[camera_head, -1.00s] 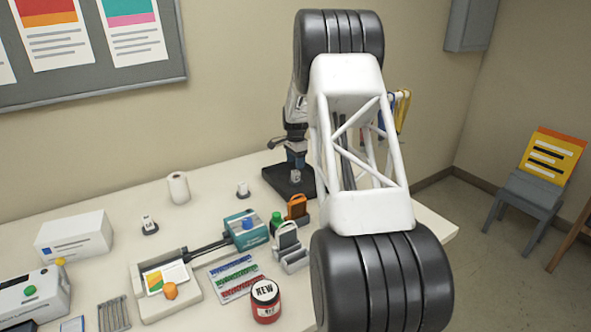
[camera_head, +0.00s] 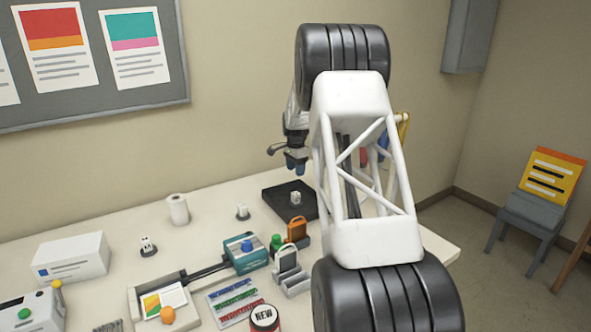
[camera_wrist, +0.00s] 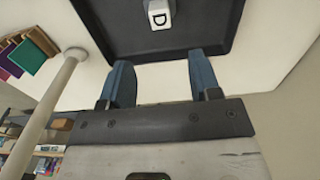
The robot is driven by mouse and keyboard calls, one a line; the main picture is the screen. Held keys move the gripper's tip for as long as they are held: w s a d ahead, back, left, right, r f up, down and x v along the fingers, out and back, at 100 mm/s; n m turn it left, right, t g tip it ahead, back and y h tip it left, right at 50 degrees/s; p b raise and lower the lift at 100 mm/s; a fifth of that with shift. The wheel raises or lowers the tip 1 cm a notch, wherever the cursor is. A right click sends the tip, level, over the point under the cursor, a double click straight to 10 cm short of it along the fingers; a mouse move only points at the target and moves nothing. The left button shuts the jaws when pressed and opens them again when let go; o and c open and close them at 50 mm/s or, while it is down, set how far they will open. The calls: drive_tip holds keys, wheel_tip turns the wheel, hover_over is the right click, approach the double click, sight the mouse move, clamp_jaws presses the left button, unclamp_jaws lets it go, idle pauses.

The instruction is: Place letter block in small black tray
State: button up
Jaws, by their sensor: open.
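The letter block (camera_head: 295,198) is a small white cube. It rests inside the small black tray (camera_head: 275,204) at the back of the table. In the wrist view the block (camera_wrist: 160,14) shows a dark letter D on its face, and the tray (camera_wrist: 110,47) spreads around it. My gripper (camera_head: 296,167) is above the tray and apart from the block. In the wrist view its two blue fingers (camera_wrist: 160,75) are spread wide with nothing between them.
A paper roll (camera_head: 178,209), a teal box (camera_head: 246,253) and an orange holder (camera_head: 297,229) stand nearby. My arm covers the table's right part.

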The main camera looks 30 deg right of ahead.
idle(0.3)
drive_tip(key=s+a+r+n, duration=0.3)
drive_tip(key=s+a+r, duration=0.3)
drive_tip(key=s+a, duration=0.25)
drive_tip(key=s+a+r+n+t, duration=0.1)
drive_tip(key=s+a+r+n, duration=0.2)
drive_tip(key=s+a+r, duration=0.35)
drive_tip(key=s+a+r+n, duration=0.35)
drive_tip(key=s+a, duration=0.55)
drive_tip(key=a, duration=0.3)
drive_tip(key=s+a+f+n, duration=0.1)
drive_tip(key=s+a, duration=0.3)
drive_tip(key=s, duration=0.6)
drive_tip(key=s+a+f+n+t, duration=0.1)
drive_tip(key=s+a+n, duration=0.3)
drive_tip(key=s, duration=0.7)
drive_tip(key=s+a+f+n, duration=0.1)
drive_tip(key=s+a+n, duration=0.2)
drive_tip(key=s+a, duration=0.3)
drive_tip(key=s, duration=0.5)
drive_tip(key=shift+s+a+f+t, duration=0.25)
drive_tip(key=shift+f+t, duration=0.05)
drive_tip(key=shift+f, duration=0.1)
